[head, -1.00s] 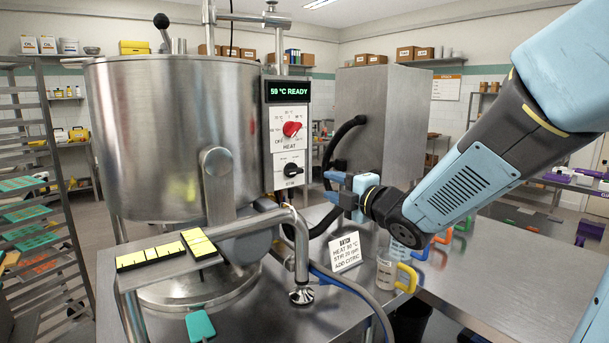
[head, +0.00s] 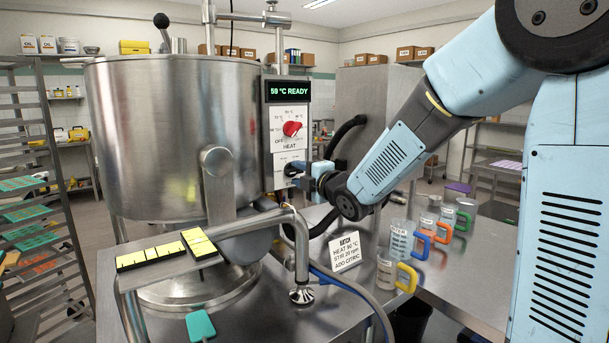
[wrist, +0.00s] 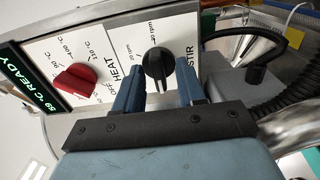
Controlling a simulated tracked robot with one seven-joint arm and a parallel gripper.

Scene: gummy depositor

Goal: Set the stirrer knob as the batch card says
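The black stirrer knob (wrist: 157,70) sits on the white STIR panel, below the HEAT panel on the control box. In the wrist view its grip bar runs roughly up and down the picture, and rpm marks lie beyond it. My gripper (head: 303,171) is at the panel in the head view and partly hides the knob. In the wrist view the blue fingers of my gripper (wrist: 158,78) are apart, one on each side of the knob, with white panel showing between. The batch card (head: 345,251) stands on the steel table and reads "STIR 20 RPM"; its heat figure is unclear.
The red heat knob (wrist: 75,77) is beside the stirrer knob. The display (head: 288,91) reads "59 °C READY". A steel kettle (head: 170,130) stands left. A black hose (head: 340,140) arches behind my gripper. Several jugs with coloured handles (head: 398,240) stand on the table's right.

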